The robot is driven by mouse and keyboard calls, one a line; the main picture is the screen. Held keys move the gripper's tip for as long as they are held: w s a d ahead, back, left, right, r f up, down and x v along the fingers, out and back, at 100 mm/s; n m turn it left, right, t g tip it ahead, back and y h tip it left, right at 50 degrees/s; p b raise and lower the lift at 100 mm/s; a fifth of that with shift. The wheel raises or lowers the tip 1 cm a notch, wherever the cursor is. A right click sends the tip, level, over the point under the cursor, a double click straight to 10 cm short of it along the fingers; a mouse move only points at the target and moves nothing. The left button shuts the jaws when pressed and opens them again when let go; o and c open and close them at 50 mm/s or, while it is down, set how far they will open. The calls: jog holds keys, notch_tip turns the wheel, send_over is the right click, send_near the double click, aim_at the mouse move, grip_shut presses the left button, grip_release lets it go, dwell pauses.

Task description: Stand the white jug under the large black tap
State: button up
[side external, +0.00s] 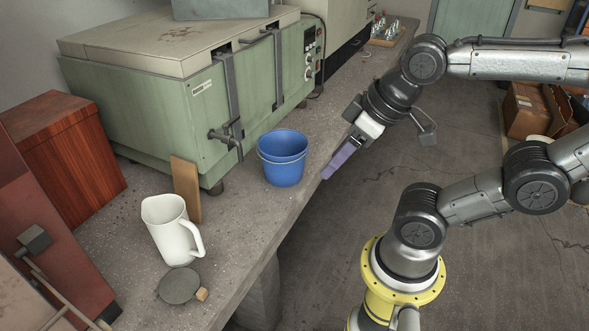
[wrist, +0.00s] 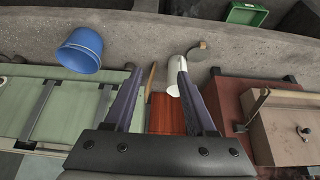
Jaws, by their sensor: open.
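The white jug (side external: 172,232) stands upright on the bench near the front left, its handle towards the right. In the wrist view the jug (wrist: 173,90) is partly hidden behind a finger. The dark tap (side external: 226,136) sticks out of the front of the green tank (side external: 150,115). I cannot make the tap out in the wrist view. My gripper (side external: 338,165) is open and empty, above the bench's right edge, well away from the jug. In the wrist view its two fingers (wrist: 158,72) stand apart.
A blue bucket (side external: 283,160) stands on the bench, right of the tap. A wooden board (side external: 186,188) leans by the tank between jug and tap. A grey disc (side external: 179,286) lies in front of the jug. A red-brown wooden box (side external: 75,155) stands left. Bare bench (side external: 232,205) lies before the tap.

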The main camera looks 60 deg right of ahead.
dwell(0.4)
jog(key=w+a+f+m+g+y, duration=0.4)
jog(key=w+a+m+g+y, duration=0.15)
jog(key=w, duration=0.35)
jog(key=m+t+y, duration=0.3)
jog(key=m+y, duration=0.9)
jog(key=m, duration=0.3)
send_near(180, 237)
jog(key=s+a+r, duration=0.2)
jog(key=a, duration=0.9)
jog(key=shift+s+a, duration=0.15)
jog(key=shift+a, duration=0.05)
grip_shut()
